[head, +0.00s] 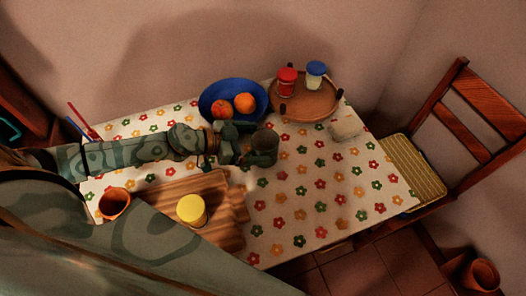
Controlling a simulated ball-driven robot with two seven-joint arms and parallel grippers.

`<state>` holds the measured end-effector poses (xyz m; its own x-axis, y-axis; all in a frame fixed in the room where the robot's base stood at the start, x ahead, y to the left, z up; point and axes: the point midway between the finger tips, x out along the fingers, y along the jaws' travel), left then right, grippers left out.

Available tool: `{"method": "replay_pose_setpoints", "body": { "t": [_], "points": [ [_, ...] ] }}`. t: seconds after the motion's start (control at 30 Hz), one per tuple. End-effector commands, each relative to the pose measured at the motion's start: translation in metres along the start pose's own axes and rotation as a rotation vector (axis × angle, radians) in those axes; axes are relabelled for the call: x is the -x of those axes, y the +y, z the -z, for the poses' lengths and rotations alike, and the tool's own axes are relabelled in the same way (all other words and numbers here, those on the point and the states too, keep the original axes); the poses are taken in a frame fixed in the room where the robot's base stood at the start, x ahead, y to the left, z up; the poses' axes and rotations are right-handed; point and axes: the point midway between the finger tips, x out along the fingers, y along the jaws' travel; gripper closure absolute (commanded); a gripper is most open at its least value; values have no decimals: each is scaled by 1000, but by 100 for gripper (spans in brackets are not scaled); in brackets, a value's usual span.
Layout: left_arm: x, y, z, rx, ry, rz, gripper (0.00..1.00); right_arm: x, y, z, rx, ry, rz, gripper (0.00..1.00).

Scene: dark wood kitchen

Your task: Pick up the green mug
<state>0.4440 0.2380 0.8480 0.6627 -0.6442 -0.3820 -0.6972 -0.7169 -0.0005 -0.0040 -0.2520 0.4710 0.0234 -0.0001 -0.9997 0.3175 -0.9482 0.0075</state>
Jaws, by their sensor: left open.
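The dark green mug (265,141) stands on the flowered tablecloth, below and right of the blue bowl. My left arm reaches in from the left across the table. My left gripper (246,146) is open, right at the left side of the mug, with its fingers close to it. The similar dark colours hide where the fingers end and whether they touch the mug. My right gripper is not in view.
A blue bowl (207,101) with oranges and a round brown tray (318,106) with two shakers stand behind. A wooden board (225,235), a yellow-topped jar (191,210) and an orange-brown cup (114,203) are in front. The table's right part is mostly clear; a chair (490,105) stands beyond.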

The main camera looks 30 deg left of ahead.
Motion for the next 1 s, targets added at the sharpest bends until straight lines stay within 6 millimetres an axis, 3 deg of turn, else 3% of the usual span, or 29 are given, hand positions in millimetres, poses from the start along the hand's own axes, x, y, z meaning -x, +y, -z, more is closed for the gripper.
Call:
{"method": "replay_pose_setpoints", "body": {
  "t": [0.13,0.4,0.47,0.63,1.0],
  "points": [
    [-23,-2,0,0,1,-1,5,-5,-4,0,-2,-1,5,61],
    [-28,-1,0,0,0,0,5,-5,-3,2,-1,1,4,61],
    [-28,-1,0,0,0,0,16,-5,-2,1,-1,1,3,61],
    [-28,-1,0,0,0,0,63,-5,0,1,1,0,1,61],
    [-25,-2,7,-1,2,0,63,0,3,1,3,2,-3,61]
  ]
}}
